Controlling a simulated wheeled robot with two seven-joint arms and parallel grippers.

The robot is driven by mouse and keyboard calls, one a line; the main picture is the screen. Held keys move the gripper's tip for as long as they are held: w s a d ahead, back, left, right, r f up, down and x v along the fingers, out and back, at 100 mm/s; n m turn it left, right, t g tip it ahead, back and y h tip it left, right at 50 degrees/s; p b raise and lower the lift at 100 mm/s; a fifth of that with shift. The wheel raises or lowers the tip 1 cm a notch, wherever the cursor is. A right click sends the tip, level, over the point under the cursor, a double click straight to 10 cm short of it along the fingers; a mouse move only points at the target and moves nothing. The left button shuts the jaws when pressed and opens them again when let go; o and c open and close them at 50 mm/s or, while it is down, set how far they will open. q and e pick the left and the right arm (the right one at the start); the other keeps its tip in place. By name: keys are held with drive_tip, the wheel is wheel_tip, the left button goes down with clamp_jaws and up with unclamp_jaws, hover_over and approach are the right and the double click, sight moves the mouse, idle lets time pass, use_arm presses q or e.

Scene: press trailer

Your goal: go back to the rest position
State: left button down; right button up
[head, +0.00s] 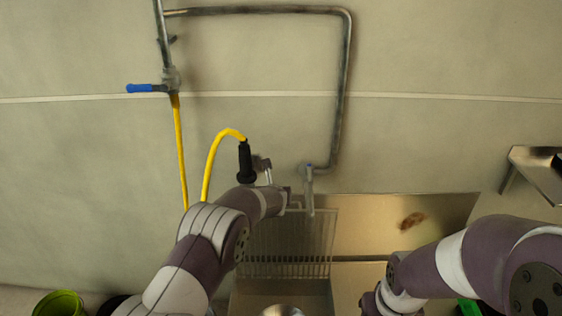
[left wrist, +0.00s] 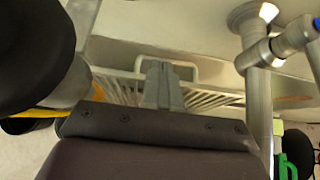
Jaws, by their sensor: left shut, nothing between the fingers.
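My left arm (head: 200,250) reaches up from the lower left in the head view, its wrist beside the black spray handle and the tap. My left gripper (left wrist: 160,68) shows in the left wrist view with its two grey fingers together and nothing between them. A white wire rack (left wrist: 205,98) lies beyond the fingers; whether they touch it cannot be told. My right arm (head: 450,262) comes in from the right, bent downward over the sink area. Its gripper is outside the head view.
A black spray handle (head: 245,162) on a yellow hose (head: 207,165) hangs close by my left wrist. A metal tap (head: 308,188) stands just right of it. The wire rack (head: 305,245) sits over the sink. A metal shelf (head: 540,175) is at right, a green bucket (head: 58,304) at lower left.

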use_arm(q)
drive_tip(key=s+f+m+g+h, duration=0.1)
drive_tip(key=s+f+m+g, duration=0.2)
drive_tip(key=s+m, duration=0.6)
drive_tip(key=s+f+m+g+h, duration=0.2)
drive_tip(key=s+f+m, duration=0.15)
drive_tip(key=m, duration=0.95)
drive_tip(key=s+a+r+m+g+y, duration=0.1)
drive_tip(key=s+a+r+m+g, duration=0.3)
drive_tip(key=s, duration=0.6)
drive_tip(key=s+a+r+m+t+y, duration=0.1)
drive_tip(key=s+a+r+m, duration=0.1)
drive_tip(key=s+a+m, duration=0.6)
drive_tip(key=s+a+r+m+g+y, duration=0.1)
drive_tip(key=s+a+r+m+g, duration=0.2)
drive_tip(key=s, duration=0.9)
wheel_tip(320, 180, up, 17)
drive_tip(key=w+a+t+p, duration=0.1)
drive_tip(key=p, duration=1.5)
drive_tip(key=shift+r+n+t, duration=0.15)
drive_tip(key=shift+n+t, duration=0.15)
drive_tip(key=shift+n, duration=0.1)
